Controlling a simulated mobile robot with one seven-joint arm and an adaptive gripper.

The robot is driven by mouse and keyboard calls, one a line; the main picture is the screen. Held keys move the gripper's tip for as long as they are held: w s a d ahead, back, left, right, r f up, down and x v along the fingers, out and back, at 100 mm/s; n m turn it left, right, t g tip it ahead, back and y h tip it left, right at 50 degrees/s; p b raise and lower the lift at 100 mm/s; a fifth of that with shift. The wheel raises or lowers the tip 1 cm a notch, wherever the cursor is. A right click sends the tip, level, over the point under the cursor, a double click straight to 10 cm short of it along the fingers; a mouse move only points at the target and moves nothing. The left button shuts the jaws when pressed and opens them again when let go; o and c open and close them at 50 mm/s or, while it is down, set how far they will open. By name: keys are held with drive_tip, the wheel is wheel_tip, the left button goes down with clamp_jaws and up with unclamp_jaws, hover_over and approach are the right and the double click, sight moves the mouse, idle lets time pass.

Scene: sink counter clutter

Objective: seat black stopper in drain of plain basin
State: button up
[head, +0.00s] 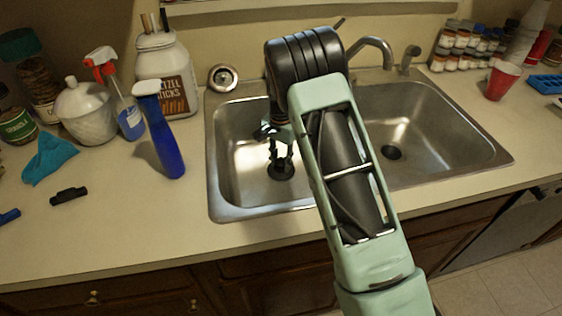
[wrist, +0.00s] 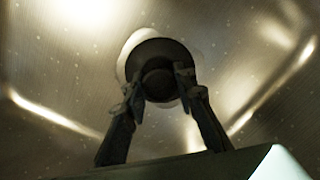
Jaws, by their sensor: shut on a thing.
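My gripper (head: 281,160) reaches down into the left basin (head: 232,190) of the steel sink. It is shut on the black stopper (head: 282,173), a round disc with a raised knob. In the wrist view the fingertips (wrist: 160,84) are on both sides of the knob of the stopper (wrist: 157,52). A pale drain rim (wrist: 128,52) shows behind the stopper, mostly at its left and upper edge. The stopper hides the drain opening, and I cannot tell whether it touches the rim. The right basin (head: 440,135) has a dark open drain (head: 390,152).
A metal strainer (head: 223,78) lies on the counter behind the left basin. A red cup (head: 501,80) stands to the right.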

drive_tip(key=o, duration=1.2)
wheel_tip(320, 180, up, 12)
drive_tip(key=shift+f, duration=0.1)
